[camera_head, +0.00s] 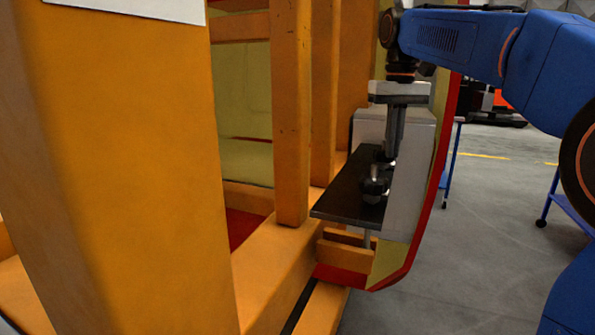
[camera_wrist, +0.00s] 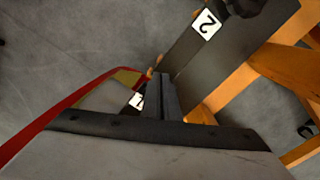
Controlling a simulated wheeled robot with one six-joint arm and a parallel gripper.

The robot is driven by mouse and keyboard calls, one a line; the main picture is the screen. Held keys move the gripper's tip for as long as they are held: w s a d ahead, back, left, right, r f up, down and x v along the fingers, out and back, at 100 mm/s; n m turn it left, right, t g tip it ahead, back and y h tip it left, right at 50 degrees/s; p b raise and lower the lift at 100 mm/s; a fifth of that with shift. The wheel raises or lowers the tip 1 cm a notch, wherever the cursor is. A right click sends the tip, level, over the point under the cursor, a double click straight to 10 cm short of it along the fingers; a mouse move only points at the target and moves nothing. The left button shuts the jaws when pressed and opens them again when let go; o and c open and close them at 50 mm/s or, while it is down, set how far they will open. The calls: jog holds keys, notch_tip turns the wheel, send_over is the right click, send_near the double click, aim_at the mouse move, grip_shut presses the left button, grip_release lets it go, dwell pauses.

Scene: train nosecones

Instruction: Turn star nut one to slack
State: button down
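My gripper (camera_head: 392,154) points straight down over a dark plate (camera_head: 345,203) on the orange frame. Dark, shiny knob shapes (camera_head: 375,187) sit on the plate, just below and beside the fingertips. I cannot tell which is star nut one or whether the fingers touch it. In the wrist view the fingers (camera_wrist: 160,78) look close together beside the label "1" (camera_wrist: 137,100), which they partly cover. Star nut one is not clear there, perhaps hidden behind them. Another dark nut (camera_wrist: 242,6) shows at the top edge near the label "2" (camera_wrist: 207,24).
A thick orange post (camera_head: 125,170) fills the left, with a thinner orange post (camera_head: 290,110) nearer the plate. A pale grey box (camera_head: 410,195) stands directly beside the plate, inside a red-edged yellow shell (camera_head: 433,205). Open grey floor (camera_head: 480,240) lies to the right.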

jog(key=shift+s, duration=0.15)
jog(key=shift+s+d, duration=0.1)
jog(key=shift+s, duration=0.1)
jog(key=shift+r, duration=3)
jog(key=shift+w+a+f, duration=0.1)
jog(key=shift+a+f, duration=0.05)
jog(key=shift+f, duration=1.3)
jog(key=shift+w+a+f, duration=0.1)
jog(key=shift+f, duration=1.5)
jog(key=shift+w+d, duration=0.1)
jog(key=shift+w, duration=0.1)
jog(key=shift+s, duration=0.1)
